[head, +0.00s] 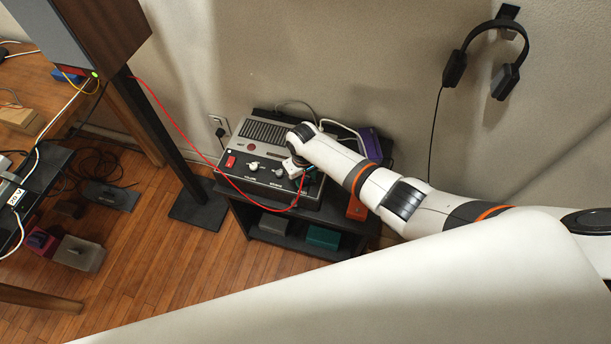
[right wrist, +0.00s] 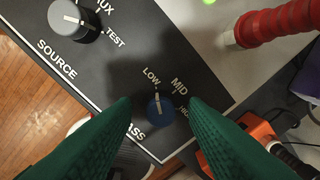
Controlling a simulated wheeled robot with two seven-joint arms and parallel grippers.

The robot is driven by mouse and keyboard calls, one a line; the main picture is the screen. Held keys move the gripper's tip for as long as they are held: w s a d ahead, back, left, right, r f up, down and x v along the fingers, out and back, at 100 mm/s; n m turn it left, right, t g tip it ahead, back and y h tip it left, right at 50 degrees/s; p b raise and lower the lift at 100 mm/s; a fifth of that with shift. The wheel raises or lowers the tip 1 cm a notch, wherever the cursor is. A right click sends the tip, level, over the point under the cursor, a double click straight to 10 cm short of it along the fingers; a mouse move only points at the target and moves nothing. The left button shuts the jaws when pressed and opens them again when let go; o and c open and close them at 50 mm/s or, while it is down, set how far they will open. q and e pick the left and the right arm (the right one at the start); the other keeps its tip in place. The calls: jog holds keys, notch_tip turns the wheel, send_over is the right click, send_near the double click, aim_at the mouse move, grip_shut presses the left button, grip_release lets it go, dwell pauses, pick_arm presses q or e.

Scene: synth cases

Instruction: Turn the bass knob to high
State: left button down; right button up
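The bass knob (right wrist: 160,110) is a blue round knob with a white pointer line. It sits on the dark control panel (right wrist: 110,80) in the right wrist view, above the partly covered BASS label. Its pointer is at or close to the LOW mark; MID and HIGH lie to the right. My right gripper (right wrist: 160,103) has green fingers, open, one on each side of the knob, with visible gaps. In the head view my right gripper (head: 302,168) is at the device's (head: 238,178) right front corner and hides the bass knob. My left gripper is not in view.
The source knob (right wrist: 75,18) is up and left of the gripper. A red cable plug (right wrist: 275,25) and an orange object (right wrist: 250,140) lie to the right. A red cable (head: 180,128) reaches the device. Headphones (head: 508,82) hang on the wall.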

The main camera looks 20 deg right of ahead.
grip_shut()
